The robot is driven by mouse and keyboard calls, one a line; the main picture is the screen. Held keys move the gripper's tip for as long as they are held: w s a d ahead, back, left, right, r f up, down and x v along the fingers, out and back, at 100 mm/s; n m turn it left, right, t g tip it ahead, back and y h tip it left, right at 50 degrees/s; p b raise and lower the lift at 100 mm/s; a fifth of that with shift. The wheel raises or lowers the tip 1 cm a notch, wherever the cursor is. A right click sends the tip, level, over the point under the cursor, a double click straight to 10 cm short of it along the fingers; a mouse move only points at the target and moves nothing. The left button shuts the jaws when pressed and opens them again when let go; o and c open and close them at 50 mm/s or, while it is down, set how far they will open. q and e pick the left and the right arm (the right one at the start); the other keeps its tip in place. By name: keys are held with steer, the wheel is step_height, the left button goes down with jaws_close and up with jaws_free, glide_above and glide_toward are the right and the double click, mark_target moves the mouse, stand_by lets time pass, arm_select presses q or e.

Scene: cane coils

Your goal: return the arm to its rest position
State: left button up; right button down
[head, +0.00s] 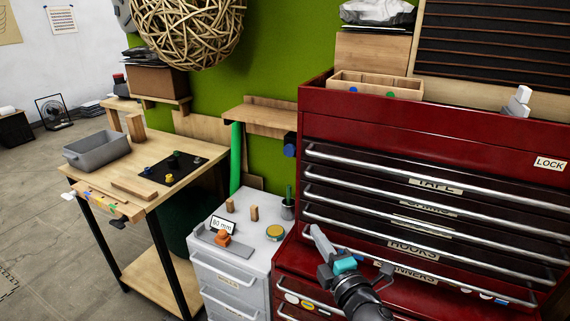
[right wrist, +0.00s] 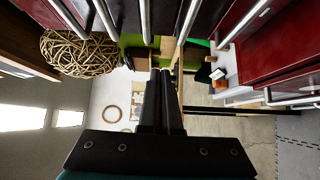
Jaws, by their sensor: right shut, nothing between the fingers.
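My right gripper (head: 318,234) is in front of the red tool chest (head: 420,131) in the head view, at the lower middle. My right arm comes up from the bottom edge behind it. In the right wrist view its two black fingers (right wrist: 166,75) lie together, shut with nothing between them. It appears clear of the drawer handles, though the exact gap is hard to tell. My left gripper is not in view.
The red chest's drawers and long handles are close by on the right. A white cabinet (head: 235,279) with small items stands left of the gripper. A wooden workbench (head: 192,178) with a grey bin (head: 97,150) is farther left. A woven cane ball (head: 188,30) hangs above.

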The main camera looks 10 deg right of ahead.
steer(key=s+d+f+m+g+h, duration=0.3)
steer(key=s+f+m, duration=0.1)
steer(key=s+m, duration=0.2)
steer(key=s+d+f+m+g+h, duration=0.3)
steer(key=s+m, duration=0.3)
steer(key=m, duration=0.1)
steer(key=s+a+f+m+g+y, duration=0.1)
steer(key=s+f+m+g, duration=0.2)
steer(key=s, duration=0.6)
steer(key=s+a+f+m+g+y, duration=0.1)
steer(key=s+m+g, duration=0.3)
steer(key=s, duration=0.5)
steer(key=s+f+n+g+b, duration=0.2)
steer(key=s+f, duration=0.1)
steer(key=f, duration=2.2)
steer(key=s+d+f+g+b, duration=0.1)
steer(key=s+d+f+b, duration=0.1)
steer(key=s+f, duration=1.2)
steer(key=shift+s+d+f+g, duration=0.25)
steer(key=shift+s+f+g, duration=0.05)
steer(key=shift+s, duration=0.15)
